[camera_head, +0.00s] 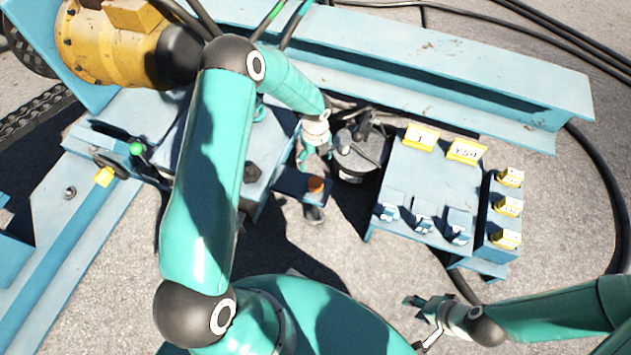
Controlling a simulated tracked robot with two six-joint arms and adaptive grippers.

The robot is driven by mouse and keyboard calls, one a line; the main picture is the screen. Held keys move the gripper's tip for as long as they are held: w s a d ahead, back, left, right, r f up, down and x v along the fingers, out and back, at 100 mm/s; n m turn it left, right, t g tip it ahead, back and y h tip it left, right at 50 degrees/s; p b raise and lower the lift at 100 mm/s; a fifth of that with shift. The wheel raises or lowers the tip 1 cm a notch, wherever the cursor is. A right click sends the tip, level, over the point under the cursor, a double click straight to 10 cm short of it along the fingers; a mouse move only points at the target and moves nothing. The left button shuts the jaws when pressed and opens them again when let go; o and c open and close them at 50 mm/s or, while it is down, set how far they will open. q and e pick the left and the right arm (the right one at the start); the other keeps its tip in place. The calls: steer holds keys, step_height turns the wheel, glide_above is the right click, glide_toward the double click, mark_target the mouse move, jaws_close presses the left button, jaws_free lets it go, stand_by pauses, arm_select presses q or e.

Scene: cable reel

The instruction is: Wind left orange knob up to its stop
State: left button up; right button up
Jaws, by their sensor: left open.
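A small orange knob (316,184) sits on a blue bracket (290,181) near the middle of the head view. It is the only orange knob I can make out. My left gripper (317,161) hangs just above and behind the knob, pointing down. It is open and appears apart from the knob, with nothing seen between its fingers. My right gripper (421,323) is low at the right, away from the knob. Its fingers look spread and empty.
A blue panel (425,185) with yellow labels and small levers stands right of the knob. A long blue beam (440,75) runs behind. A green-tipped lever (137,149) is at the left. Black cables lie on the ground.

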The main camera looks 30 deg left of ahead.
mark_target(316, 181)
arm_select(q)
step_height(316, 181, down, 14)
steer(key=shift+f+b, duration=0.1)
steer(key=shift+b, duration=1.1)
steer(key=c, duration=1.1)
